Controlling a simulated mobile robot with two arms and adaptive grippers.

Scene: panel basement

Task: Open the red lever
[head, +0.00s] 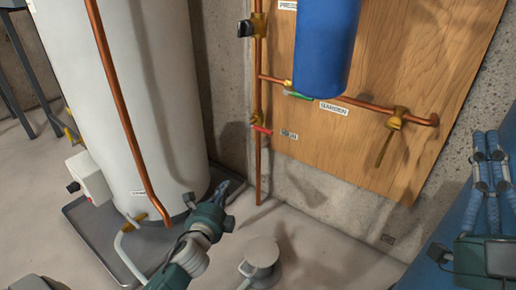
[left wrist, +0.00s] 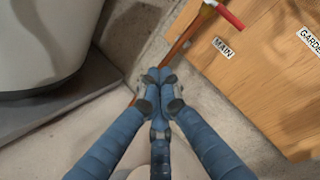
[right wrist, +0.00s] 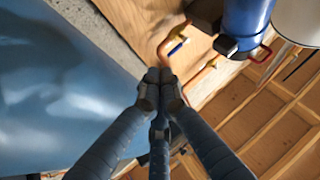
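The red lever (head: 262,130) sits on a brass valve on the vertical copper pipe, left of the wooden panel, beside the MAIN label (head: 289,134). It also shows at the top of the left wrist view (left wrist: 230,17), with the MAIN label (left wrist: 222,48) below it. My left gripper (head: 224,188) is below and left of the lever, apart from it. In the left wrist view its fingers (left wrist: 158,76) meet with nothing between them. My right gripper (head: 488,140) is at the far right, away from the lever. Its fingers (right wrist: 157,78) meet and look empty.
A white tank (head: 140,90) stands in a grey tray (head: 95,245) at left. A blue cylinder (head: 325,45) hangs on the panel (head: 420,60). A green lever (head: 298,95) and a brass valve (head: 396,120) are nearby. A floor fixture (head: 262,255) stands beside my left arm.

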